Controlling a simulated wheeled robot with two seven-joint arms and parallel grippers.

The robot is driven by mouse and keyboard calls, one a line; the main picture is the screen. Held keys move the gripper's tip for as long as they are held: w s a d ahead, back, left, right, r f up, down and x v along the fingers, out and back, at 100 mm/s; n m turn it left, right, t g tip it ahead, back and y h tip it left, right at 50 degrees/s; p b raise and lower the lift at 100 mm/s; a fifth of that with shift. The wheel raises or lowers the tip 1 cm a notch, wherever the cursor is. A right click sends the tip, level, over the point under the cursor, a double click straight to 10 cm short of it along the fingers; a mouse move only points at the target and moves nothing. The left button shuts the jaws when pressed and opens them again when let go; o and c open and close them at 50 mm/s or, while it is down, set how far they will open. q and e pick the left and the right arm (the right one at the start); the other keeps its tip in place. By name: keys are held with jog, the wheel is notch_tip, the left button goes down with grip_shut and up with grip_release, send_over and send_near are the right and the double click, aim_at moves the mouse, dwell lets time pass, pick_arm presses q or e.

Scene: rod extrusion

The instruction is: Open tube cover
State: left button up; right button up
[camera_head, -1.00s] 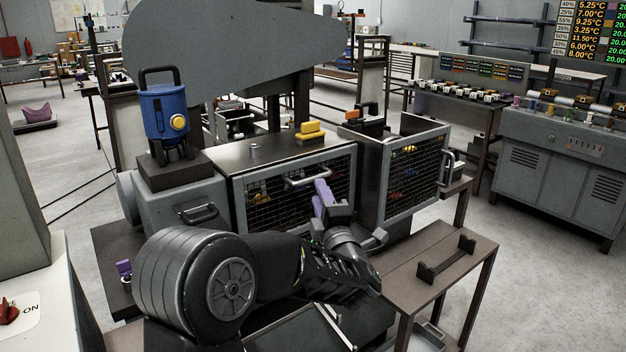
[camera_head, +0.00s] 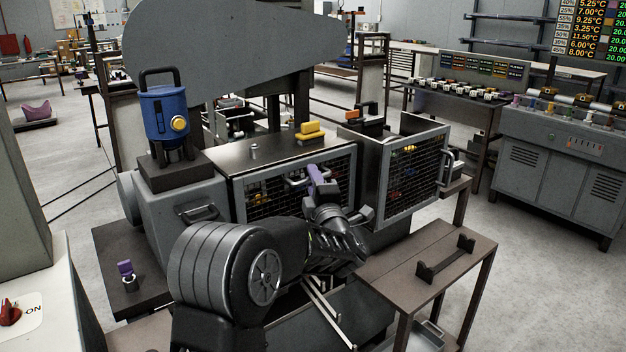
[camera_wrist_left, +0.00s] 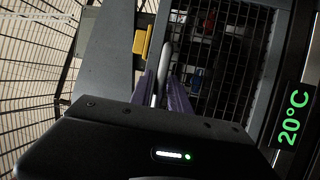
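The mesh cover (camera_head: 262,202) is a grey-framed wire panel on the front of the machine's box, and it looks closed. Its grey bar handle (camera_head: 293,183) is partly hidden by my left gripper (camera_head: 316,180), which has purple fingers. In the left wrist view the handle (camera_wrist_left: 166,60) reaches down between the two purple fingers (camera_wrist_left: 164,90). The fingers stand apart on either side of it, and I cannot tell whether they touch it. The mesh of the cover (camera_wrist_left: 203,60) shows behind. My right gripper is not in view.
A second mesh panel (camera_head: 413,175) with its own handle stands at the right. A yellow block (camera_head: 310,132) sits on the box top, and a blue motor (camera_head: 166,112) stands to the left. A low brown table (camera_head: 400,275) with a dark handle is at the front right.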

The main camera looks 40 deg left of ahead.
pick_arm(q)
grip_shut()
